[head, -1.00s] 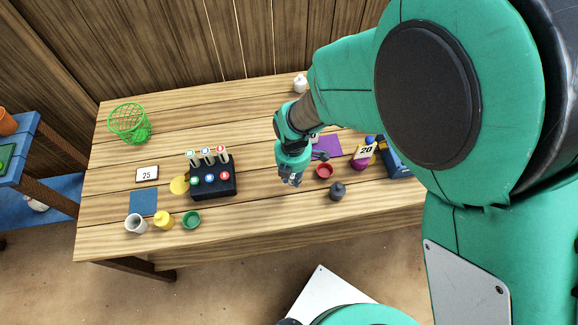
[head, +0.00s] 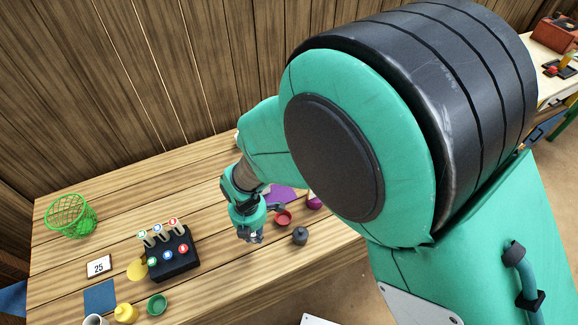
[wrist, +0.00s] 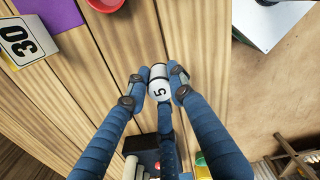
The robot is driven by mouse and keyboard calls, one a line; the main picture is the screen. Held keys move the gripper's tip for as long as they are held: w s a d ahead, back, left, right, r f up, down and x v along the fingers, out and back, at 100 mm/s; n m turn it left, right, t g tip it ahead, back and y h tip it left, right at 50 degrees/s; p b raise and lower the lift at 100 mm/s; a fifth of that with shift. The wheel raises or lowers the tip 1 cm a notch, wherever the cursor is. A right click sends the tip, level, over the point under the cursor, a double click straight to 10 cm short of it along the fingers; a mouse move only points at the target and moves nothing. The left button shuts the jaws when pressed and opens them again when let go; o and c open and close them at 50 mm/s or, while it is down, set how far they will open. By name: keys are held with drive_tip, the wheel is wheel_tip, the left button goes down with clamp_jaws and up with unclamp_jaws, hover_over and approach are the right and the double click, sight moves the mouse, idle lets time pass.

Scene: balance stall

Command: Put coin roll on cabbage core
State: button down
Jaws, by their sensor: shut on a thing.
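My gripper (head: 252,237) is over the table, right of the black rack and left of the red bowl. In the wrist view, my gripper's fingers (wrist: 160,84) are shut on a small white cylinder marked 5 (wrist: 159,90), which looks like the coin roll. In the head view the roll is mostly hidden by the gripper. I cannot pick out anything that is clearly a cabbage core.
The black rack (head: 180,262) holds several capped tubes. A red bowl (head: 284,217) and a dark grey pot (head: 300,236) stand to the right.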

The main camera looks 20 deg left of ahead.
drive_tip(key=w+d+r+m+p, duration=0.1)
drive_tip(key=w+r+m+p, duration=0.2)
drive_tip(key=w, duration=0.8)
drive_tip(key=w+d+r+m+p, duration=0.2)
drive_tip(key=w+p, duration=0.2)
drive_tip(key=w, duration=0.7)
drive_tip(key=w+d+m+p, duration=0.2)
drive_tip(key=w+d, duration=0.3)
drive_tip(key=w, duration=0.4)
drive_tip(key=w+d+m+p, duration=0.3)
drive_tip(key=w+d, duration=0.3)
drive_tip(key=w, duration=0.4)
drive_tip(key=shift+w+d+r+p, duration=0.25)
drive_tip(key=shift+w+r+p, duration=0.1)
drive_tip(key=shift+p, duration=0.5)
drive_tip(key=shift+w+a+f+p, duration=0.25)
drive_tip(key=shift+w+a, duration=0.75)
drive_tip(key=shift+w, duration=1.45)
drive_tip(key=shift+w+a+f+p, duration=0.2)
drive_tip(key=shift+w+a, duration=0.85)
drive_tip(key=shift+w, duration=1.4)
drive_tip(key=shift+w+a+f+p, duration=0.25)
drive_tip(key=shift+w+a, duration=0.75)
drive_tip(key=shift+w, duration=1.45)
drive_tip(key=shift+f, duration=0.1)
drive_tip(key=shift+f, duration=1.7)
drive_tip(key=shift+f, duration=0.1)
